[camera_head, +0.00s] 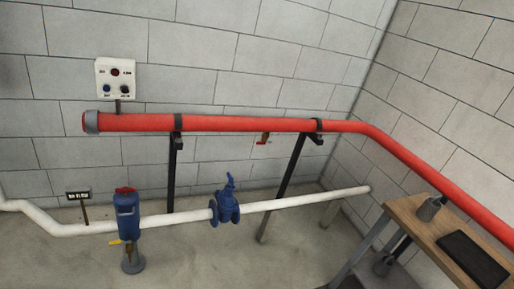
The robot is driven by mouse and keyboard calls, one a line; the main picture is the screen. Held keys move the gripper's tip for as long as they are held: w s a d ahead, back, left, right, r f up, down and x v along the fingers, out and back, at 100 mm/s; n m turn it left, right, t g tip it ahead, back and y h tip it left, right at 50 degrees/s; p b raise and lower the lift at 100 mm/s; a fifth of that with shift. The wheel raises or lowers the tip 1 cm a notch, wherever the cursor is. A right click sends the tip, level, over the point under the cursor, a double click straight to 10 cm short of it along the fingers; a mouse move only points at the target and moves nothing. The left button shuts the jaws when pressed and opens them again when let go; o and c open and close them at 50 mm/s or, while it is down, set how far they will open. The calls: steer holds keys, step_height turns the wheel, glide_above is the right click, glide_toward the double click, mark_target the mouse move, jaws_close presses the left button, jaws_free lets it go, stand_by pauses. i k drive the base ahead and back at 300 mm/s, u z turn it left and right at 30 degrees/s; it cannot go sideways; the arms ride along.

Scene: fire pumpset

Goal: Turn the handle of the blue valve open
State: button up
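The blue valve (226,208) sits on the white pipe (285,202) low in front of the block wall, near the middle of the picture. A narrow blue part, which looks like its handle, stands up from its top and leans slightly. The valve is small in view, so I cannot tell how far it is open. Nothing touches the valve. My gripper does not show in this view.
A thick red pipe (220,124) on dark posts runs above and behind the valve. A blue cylinder (127,215) with a red top stands left. A control box (116,78) hangs on the wall. A wooden table (412,212) stands right. Floor before the valve is clear.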

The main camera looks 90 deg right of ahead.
mark_target(231, 182)
steer(key=z, duration=2.2)
steer(key=k, duration=0.85)
steer(key=z, duration=0.05)
steer(key=i, duration=1.5)
steer(key=z, duration=0.1)
